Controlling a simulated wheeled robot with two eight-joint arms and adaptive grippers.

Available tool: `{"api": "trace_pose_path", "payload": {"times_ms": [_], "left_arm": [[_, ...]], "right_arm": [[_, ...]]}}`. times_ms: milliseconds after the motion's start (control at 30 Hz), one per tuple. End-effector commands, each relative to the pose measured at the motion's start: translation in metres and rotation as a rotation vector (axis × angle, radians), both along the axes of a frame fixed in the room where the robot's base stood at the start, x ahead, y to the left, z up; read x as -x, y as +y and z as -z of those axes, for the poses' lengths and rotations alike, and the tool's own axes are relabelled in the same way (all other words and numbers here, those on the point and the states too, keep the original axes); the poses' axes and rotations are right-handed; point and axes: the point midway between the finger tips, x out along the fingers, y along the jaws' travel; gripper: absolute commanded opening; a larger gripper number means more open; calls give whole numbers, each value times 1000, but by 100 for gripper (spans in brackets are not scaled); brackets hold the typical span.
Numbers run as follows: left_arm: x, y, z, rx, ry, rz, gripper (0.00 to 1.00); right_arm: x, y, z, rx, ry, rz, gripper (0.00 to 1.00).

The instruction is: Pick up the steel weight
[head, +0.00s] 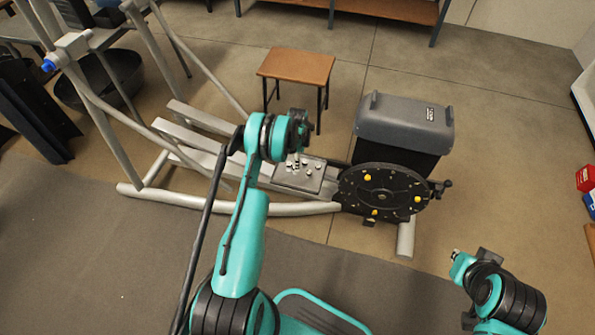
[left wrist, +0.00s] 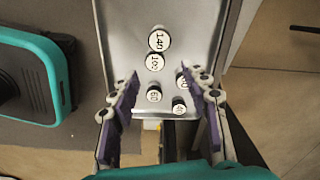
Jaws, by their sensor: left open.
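Several small round weights with white, black-lettered tops stand on a grey metal tray (left wrist: 122,60) in the left wrist view. A larger weight (left wrist: 159,39) and another (left wrist: 155,61) stand in line; smaller ones, such as this weight (left wrist: 154,93), are nearer. Which one is the steel weight I cannot tell. My left gripper (left wrist: 162,76) is open, its purple-padded fingers on either side of the nearer weights, holding nothing. In the head view my left gripper (head: 299,135) is above the tray (head: 308,183). My right arm is folded at lower right; its fingers are not clear.
The tray rests by the elliptical machine's frame (head: 270,206), beside a black wheel (head: 357,198) with yellow knobs. A grey-lidded bin (head: 400,125) stands behind the wheel. A wooden stool (head: 297,66) stands behind the tray. Open floor (head: 500,140) lies to the right.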

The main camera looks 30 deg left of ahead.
Motion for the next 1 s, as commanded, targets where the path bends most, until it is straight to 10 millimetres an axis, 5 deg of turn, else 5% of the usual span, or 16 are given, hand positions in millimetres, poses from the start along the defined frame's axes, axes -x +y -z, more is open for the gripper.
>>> {"api": "trace_pose_path", "payload": {"times_ms": [300, 567, 767, 1000], "left_arm": [[8, 3, 45, 0, -1, 0, 47], [8, 3, 49, 0, -1, -1, 47], [8, 3, 49, 0, -1, -1, 2], [8, 3, 49, 0, -1, -1, 0]], "right_arm": [[0, 0, 27, 0, 0, 0, 0], [0, 0, 27, 0, 0, 0, 0], [0, 0, 27, 0, 0, 0, 0], [0, 0, 27, 0, 0, 0, 0]]}}
